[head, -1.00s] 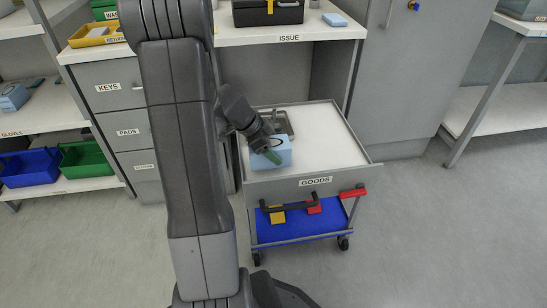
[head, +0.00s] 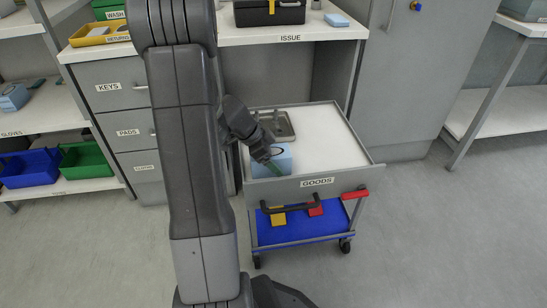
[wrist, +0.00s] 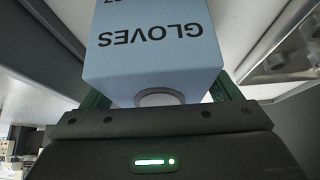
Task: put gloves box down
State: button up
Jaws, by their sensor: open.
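The light blue gloves box (head: 284,156) is in the top of the GOODS trolley (head: 335,150), at its front left corner. Its lower front seems hidden by the trolley's front wall. My gripper (head: 273,167) is at the box from above, with a green finger showing against it. In the wrist view, the box (wrist: 155,55) with its upside-down GLOVES lettering sits between my two green fingers. The jaws are open around it. Whether the fingers still touch its sides cannot be told.
A metal tray (head: 277,125) lies behind the box on the trolley top. The right part of the top is clear. The ISSUE counter (head: 290,37) stands behind. A blue lower shelf (head: 300,228) holds red and yellow items.

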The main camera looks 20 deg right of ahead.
jog(key=shift+r, duration=0.1)
jog(key=shift+r+p, duration=0.2)
jog(key=shift+p, duration=0.2)
jog(key=p+v, duration=0.3)
jog(key=v, duration=0.8)
jog(key=shift+a+r, duration=0.25)
